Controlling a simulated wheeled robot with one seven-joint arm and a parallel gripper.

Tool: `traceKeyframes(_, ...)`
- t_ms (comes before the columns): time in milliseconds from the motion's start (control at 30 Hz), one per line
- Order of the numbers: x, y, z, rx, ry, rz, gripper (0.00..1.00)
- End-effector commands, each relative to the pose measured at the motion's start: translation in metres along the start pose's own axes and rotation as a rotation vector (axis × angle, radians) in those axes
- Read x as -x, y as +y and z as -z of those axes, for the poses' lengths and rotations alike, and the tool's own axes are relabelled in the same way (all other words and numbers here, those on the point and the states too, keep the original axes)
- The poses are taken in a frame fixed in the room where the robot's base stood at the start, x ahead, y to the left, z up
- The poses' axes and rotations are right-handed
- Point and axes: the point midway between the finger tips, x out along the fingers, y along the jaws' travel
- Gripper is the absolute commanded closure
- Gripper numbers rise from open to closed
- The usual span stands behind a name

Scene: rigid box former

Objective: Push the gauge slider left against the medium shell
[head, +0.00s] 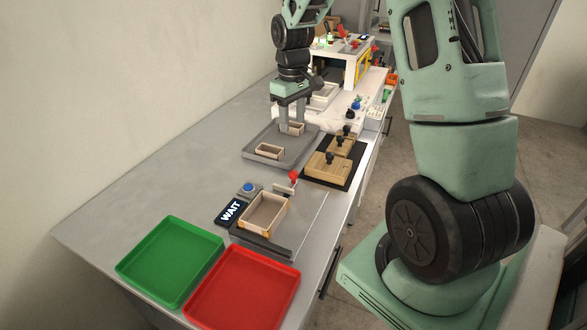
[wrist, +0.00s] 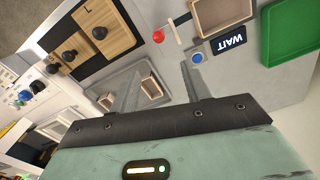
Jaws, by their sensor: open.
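The medium shell, an open-topped wooden box (head: 263,213), sits in the dark gauge (head: 262,243) by the WAIT sign; the shell also shows in the wrist view (wrist: 222,12). The gauge slider is a pale bar (head: 283,189) with a red knob (head: 293,176), beyond the shell in the head view. In the wrist view the slider bar (wrist: 177,32) stands apart from the shell, with a gap between them. My gripper (head: 291,128) is open and pointing down over the grey tray, away from the slider. A small shell (wrist: 150,88) shows between its fingers (wrist: 161,78).
The grey tray (head: 248,157) also holds another small shell (head: 269,151). Wooden blocks with black knobs (head: 328,166) stand on a black mat to its right. A blue button (head: 248,188) is beside the gauge. Green (head: 170,263) and red (head: 243,290) trays lie at the near end.

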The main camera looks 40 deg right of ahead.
Motion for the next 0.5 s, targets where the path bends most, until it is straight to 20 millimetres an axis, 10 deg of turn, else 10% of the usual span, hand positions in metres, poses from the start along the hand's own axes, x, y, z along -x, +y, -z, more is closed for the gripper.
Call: traceKeyframes(500,-0.08,0.003,-0.001,-0.002,-0.005,0.002,0.53)
